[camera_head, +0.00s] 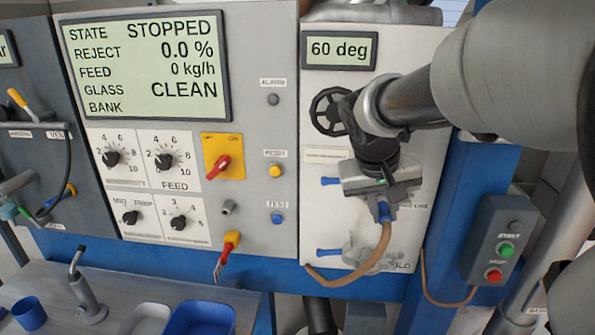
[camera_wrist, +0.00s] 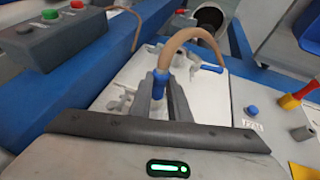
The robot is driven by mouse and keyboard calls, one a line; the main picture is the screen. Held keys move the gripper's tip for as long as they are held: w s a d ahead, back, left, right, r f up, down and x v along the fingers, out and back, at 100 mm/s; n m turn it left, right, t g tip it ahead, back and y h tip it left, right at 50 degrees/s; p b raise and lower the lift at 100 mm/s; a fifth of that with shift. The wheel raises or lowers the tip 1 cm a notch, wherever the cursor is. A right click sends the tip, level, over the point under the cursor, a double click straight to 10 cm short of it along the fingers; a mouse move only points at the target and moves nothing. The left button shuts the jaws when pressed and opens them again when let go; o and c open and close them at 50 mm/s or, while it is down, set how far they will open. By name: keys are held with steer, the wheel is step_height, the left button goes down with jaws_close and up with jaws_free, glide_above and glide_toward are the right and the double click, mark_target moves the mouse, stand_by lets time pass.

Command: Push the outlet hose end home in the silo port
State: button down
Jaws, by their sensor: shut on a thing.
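My gripper (camera_head: 384,208) is shut on the blue hose end (camera_head: 384,211), in front of the white panel. In the wrist view the hose end (camera_wrist: 158,84) sits between the two dark fingers. The tan outlet hose (camera_head: 383,240) hangs from it and curves down to the lower left. A grey fitting (camera_head: 378,262) lies below on the panel, beside a label ending in "ILO"; the hose crosses in front of it. An upper label ending in "INE" is partly covered by my gripper. The tip of the hose end and any contact with a port are hidden.
Blue levers (camera_head: 330,181) and (camera_head: 328,252) stick out left of the upper and lower fittings. A black handwheel (camera_head: 328,111) is above my gripper. A button box (camera_head: 497,240) with green and red buttons stands at right. A display (camera_head: 145,65) reads STOPPED.

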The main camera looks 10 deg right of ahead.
steer(key=shift+s+a, duration=0.2)
steer(key=shift+s, duration=0.55)
stand_by(0.3)
steer(key=shift+s+a+b, duration=0.25)
steer(key=shift+s+b, duration=0.05)
steer(key=shift+s, duration=0.45)
steer(key=shift+s+a+b, duration=0.2)
steer(key=shift+s+b, duration=0.1)
steer(key=shift+s, duration=0.4)
steer(key=shift+s, duration=0.1)
steer(key=shift+s+a+b, duration=0.2)
steer(key=shift+s+a, duration=0.1)
steer(key=shift+s, duration=0.65)
steer(key=shift+s+a+b, duration=0.15)
steer(key=shift+s+a, duration=0.1)
steer(key=shift+s, duration=0.65)
